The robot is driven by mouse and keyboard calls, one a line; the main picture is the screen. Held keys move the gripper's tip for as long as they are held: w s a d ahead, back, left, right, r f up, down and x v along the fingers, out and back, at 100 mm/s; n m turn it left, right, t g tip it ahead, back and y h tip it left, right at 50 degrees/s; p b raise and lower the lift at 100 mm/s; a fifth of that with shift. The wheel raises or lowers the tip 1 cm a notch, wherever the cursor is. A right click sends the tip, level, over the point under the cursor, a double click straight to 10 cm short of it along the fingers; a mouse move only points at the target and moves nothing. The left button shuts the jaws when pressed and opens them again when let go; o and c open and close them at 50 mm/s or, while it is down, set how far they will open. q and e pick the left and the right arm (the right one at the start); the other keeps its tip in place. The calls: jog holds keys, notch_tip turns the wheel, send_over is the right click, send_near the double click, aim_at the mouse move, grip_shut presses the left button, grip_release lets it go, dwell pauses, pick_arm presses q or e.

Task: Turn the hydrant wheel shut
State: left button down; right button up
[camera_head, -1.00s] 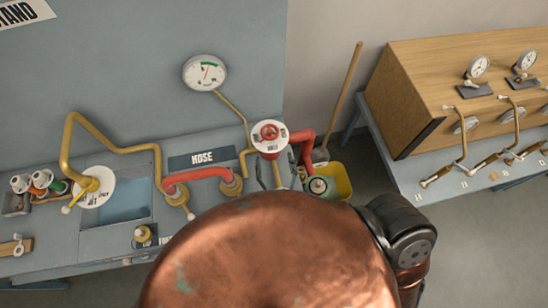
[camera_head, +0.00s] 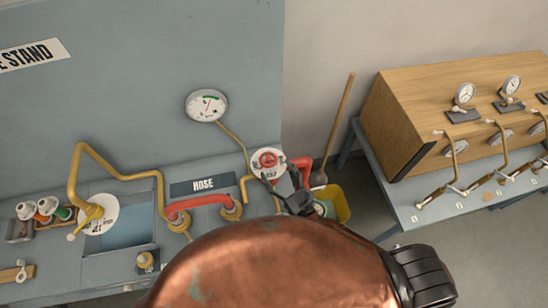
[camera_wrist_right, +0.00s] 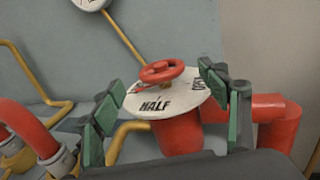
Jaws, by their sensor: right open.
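The hydrant wheel (camera_head: 268,159) is a small red handwheel above a round white dial plate (camera_head: 262,169). In the right wrist view the red wheel (camera_wrist_right: 162,71) sits in the middle, and the plate (camera_wrist_right: 150,104) reads "HALF" on its near side. My right gripper (camera_head: 287,192) is at the near side of the plate in the head view, partly hidden by my copper arm. In the wrist view its green-padded fingers are spread, one on each side of the plate, with the wheel between and beyond them. I cannot tell whether they touch the plate. My left gripper is out of view.
A red pipe (camera_head: 302,170) bends down right of the wheel, near a yellow bucket (camera_head: 342,205) and a leaning broom handle (camera_head: 340,120). A gauge (camera_head: 206,105) is behind. A red hose (camera_head: 200,201) and yellow pipes are left. A wooden cabinet (camera_head: 400,130) stands right.

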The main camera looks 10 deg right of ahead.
aim_at(269, 159)
jog(key=p+x, duration=0.1)
jog(key=x, duration=0.4)
jog(key=shift+r, duration=0.1)
jog(key=shift+w+a, duration=0.2)
jog(key=shift+w, duration=0.3)
jog(key=c, duration=1.1)
jog(key=shift+a, duration=0.15)
jog(key=shift+c, duration=0.4)
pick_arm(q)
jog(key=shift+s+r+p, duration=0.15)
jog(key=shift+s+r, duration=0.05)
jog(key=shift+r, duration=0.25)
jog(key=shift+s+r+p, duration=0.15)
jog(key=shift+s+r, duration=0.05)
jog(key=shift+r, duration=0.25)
